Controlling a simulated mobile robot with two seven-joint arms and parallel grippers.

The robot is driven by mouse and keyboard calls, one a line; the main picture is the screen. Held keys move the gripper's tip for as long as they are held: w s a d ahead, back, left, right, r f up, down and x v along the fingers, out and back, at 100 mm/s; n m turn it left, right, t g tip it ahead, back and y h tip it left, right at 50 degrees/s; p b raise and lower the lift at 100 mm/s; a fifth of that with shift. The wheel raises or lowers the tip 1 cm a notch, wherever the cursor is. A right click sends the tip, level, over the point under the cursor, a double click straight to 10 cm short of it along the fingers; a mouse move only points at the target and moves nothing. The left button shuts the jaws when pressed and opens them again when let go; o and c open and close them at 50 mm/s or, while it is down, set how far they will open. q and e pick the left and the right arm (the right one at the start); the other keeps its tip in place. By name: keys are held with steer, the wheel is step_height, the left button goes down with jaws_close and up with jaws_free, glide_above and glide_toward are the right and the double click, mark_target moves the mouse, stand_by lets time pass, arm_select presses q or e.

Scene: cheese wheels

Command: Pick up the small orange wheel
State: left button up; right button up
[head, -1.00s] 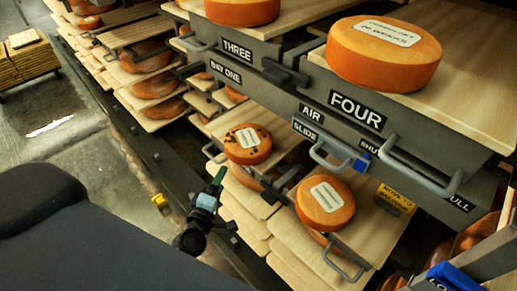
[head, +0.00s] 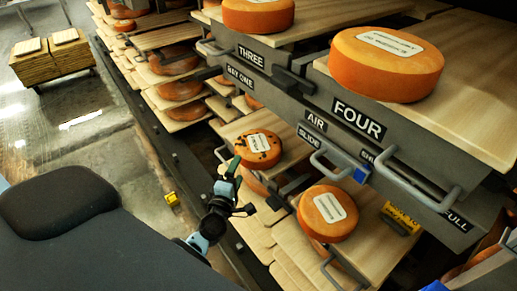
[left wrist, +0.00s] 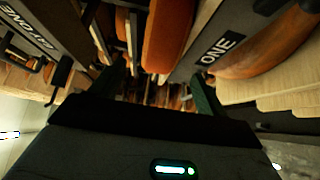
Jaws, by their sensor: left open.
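Several orange cheese wheels show on wooden boards, and I cannot tell for sure which one is the small orange wheel. A wheel with dark spots and a white label (head: 258,149) lies on a board at mid-height. A plain labelled wheel (head: 327,213) lies lower right of it. A much smaller-looking wheel (head: 124,26) is far off at the upper left. My left gripper (head: 233,166) is just left of the spotted wheel in the picture, apparently not holding anything. In the left wrist view its green fingers (left wrist: 160,90) are spread apart. My right gripper is not in view.
Large wheels (head: 387,64) (head: 258,14) sit on drawers marked FOUR (head: 358,118) and THREE. Metal handles (head: 418,182) jut from the drawer fronts. Open floor (head: 95,150) lies left; stacked boards (head: 52,60) stand there.

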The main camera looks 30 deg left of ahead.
mark_target(242, 161)
arm_select(q)
steer(key=shift+x, duration=2.65)
jaws_close()
steer(key=shift+a+r, duration=0.1)
steer(key=shift+r, duration=0.15)
